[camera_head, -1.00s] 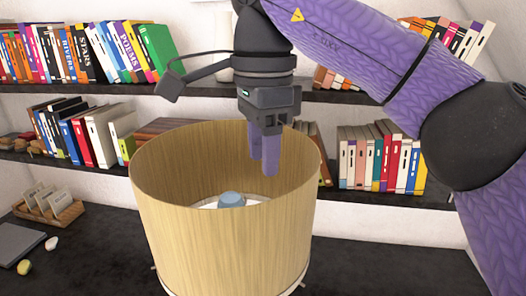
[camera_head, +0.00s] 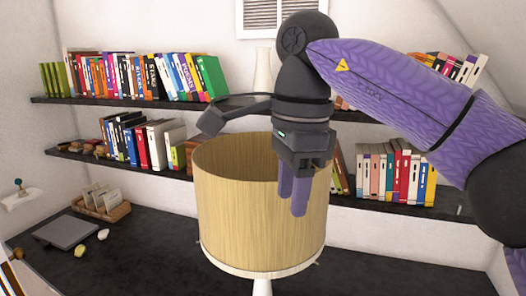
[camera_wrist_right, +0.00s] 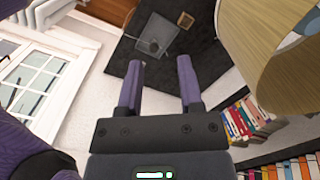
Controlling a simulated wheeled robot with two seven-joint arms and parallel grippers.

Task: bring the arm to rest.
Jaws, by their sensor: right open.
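My right gripper (camera_head: 293,195) is in front of the right side of a wooden drum-shaped lampshade (camera_head: 250,228), with its purple fingers pointing down. The fingers are apart with nothing between them; this also shows in the right wrist view (camera_wrist_right: 159,85). In that view the lampshade (camera_wrist_right: 272,60) stands to the right of the fingers, apart from them. My purple right arm reaches in from the right of the head view. My left gripper is not in view.
A dark desk (camera_head: 160,245) holds a grey laptop-like slab (camera_head: 66,232), a card box (camera_head: 105,205) and small stones. Two dark shelves with books (camera_head: 140,75) run along the back wall. The desk front is mostly clear.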

